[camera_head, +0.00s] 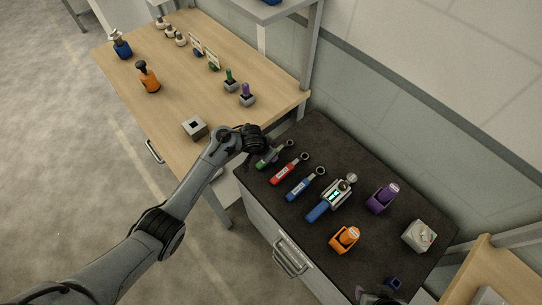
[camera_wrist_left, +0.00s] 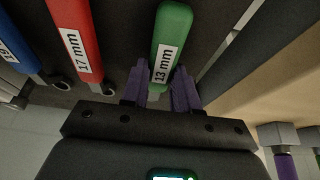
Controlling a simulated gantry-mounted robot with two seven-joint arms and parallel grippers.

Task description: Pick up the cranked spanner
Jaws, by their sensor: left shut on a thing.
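The spanner with a green handle marked 13 mm (camera_wrist_left: 172,35) lies on the dark cabinet top, first in a row of similar tools. In the head view its green handle (camera_head: 265,160) shows just below my left gripper (camera_head: 262,152), with its ring end to the upper right. In the wrist view the purple fingers of my left gripper (camera_wrist_left: 162,82) are shut on the end of the green handle. A red spanner marked 17 mm (camera_head: 284,173) and a blue one marked 19 mm (camera_head: 300,187) lie beside it. My right gripper (camera_head: 372,297) shows only partly at the bottom edge.
A blue-handled tool with a display (camera_head: 328,203), a purple holder (camera_head: 382,198), an orange holder (camera_head: 344,239) and a grey box (camera_head: 419,236) stand farther right on the cabinet (camera_head: 290,222). A wooden table (camera_head: 165,100) with several small items adjoins at the left.

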